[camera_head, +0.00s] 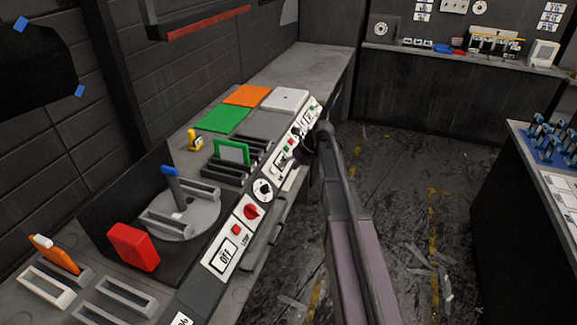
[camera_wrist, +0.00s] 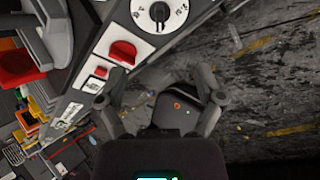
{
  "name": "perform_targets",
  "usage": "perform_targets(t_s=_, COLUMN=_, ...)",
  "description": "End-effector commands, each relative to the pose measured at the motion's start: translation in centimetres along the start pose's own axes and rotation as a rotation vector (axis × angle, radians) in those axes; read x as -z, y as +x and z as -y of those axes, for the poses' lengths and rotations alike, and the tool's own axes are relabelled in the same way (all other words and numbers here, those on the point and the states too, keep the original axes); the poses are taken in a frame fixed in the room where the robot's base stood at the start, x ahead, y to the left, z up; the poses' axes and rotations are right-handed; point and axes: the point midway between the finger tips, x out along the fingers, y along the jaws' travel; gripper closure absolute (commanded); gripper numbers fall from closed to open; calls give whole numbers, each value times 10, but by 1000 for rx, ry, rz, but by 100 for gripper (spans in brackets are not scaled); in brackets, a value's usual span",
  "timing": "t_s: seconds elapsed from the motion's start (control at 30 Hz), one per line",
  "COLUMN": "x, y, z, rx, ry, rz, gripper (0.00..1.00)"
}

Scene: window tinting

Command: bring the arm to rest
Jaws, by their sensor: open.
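My gripper (camera_wrist: 160,78) is open in the wrist view, with its two fingers spread wide and nothing held between them. Its left fingertip shows close to the control panel (camera_wrist: 80,110); I cannot tell whether they touch. In the head view my arm reaches up from the bottom, and my gripper (camera_head: 298,152) is small and dark beside the sloping panel, partly hidden by the arm. The panel carries a red knob (camera_head: 251,211), a round dial (camera_head: 263,190) and a display reading OFF (camera_head: 225,257).
The bench (camera_head: 325,62) holds a round turntable (camera_head: 200,217), a red block (camera_head: 133,246), grey racks, a green plate (camera_head: 222,119), an orange plate (camera_head: 246,95) and a white plate (camera_head: 285,99). A dark counter (camera_head: 510,230) stands right. Open floor (camera_head: 400,180) lies between, with scattered scraps.

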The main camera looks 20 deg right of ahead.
Motion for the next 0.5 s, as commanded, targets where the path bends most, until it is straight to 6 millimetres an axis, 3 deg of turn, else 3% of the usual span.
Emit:
perform_targets(t_s=0.33, x=2, y=1, z=-1, rx=2, ry=-14, rz=-2, gripper=14)
perform_targets(t_s=0.5, x=10, y=4, z=-8, rx=15, ry=-101, rz=-18, gripper=14)
